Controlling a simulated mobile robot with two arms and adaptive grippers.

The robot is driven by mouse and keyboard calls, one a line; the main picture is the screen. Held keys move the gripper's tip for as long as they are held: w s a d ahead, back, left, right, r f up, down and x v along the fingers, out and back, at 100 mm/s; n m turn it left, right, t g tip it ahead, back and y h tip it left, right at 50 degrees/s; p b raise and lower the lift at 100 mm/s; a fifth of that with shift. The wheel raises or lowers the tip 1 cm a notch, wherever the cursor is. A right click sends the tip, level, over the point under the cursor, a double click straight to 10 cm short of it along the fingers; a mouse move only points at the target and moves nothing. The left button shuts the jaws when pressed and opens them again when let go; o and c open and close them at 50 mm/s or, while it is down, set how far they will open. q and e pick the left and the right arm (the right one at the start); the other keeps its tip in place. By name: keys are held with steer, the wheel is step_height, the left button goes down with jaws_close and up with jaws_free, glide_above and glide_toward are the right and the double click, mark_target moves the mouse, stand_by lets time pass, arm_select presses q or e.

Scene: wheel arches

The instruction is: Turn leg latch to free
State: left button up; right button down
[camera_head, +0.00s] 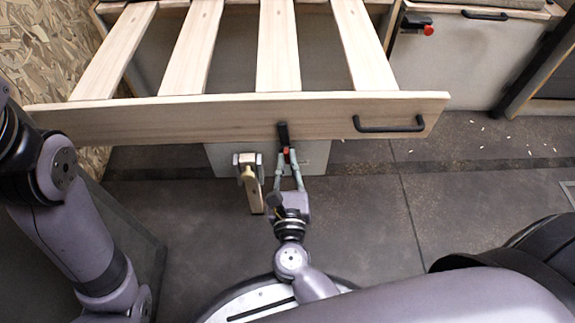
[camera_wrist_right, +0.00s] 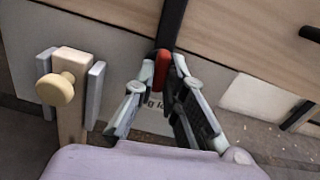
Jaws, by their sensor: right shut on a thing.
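A black latch lever (camera_head: 283,132) with a red tip hangs down from the front wooden rail of the slatted frame. In the right wrist view the red tip (camera_wrist_right: 162,64) sits between the fingertips of my right gripper (camera_wrist_right: 160,72), which is shut on it. In the head view my right gripper (camera_head: 288,160) reaches up to the lever from below, its fingers partly covering the tip. A short wooden leg (camera_head: 254,192) with a pale knob stands just left of the gripper, between grey metal brackets (camera_wrist_right: 97,92). My left gripper is not in view.
The front rail (camera_head: 200,118) carries a black handle (camera_head: 388,128) at right. Slats (camera_head: 278,50) run back from it. A grey panel below bears lettering partly hidden by my fingers. A cabinet (camera_head: 465,60) stands at the back right; open floor (camera_head: 370,205) lies in front.

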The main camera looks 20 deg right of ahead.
steer(key=shift+m, duration=0.7)
steer(key=c, duration=1.6)
jaws_free()
steer(key=shift+c, duration=0.2)
steer(key=v, duration=1.2)
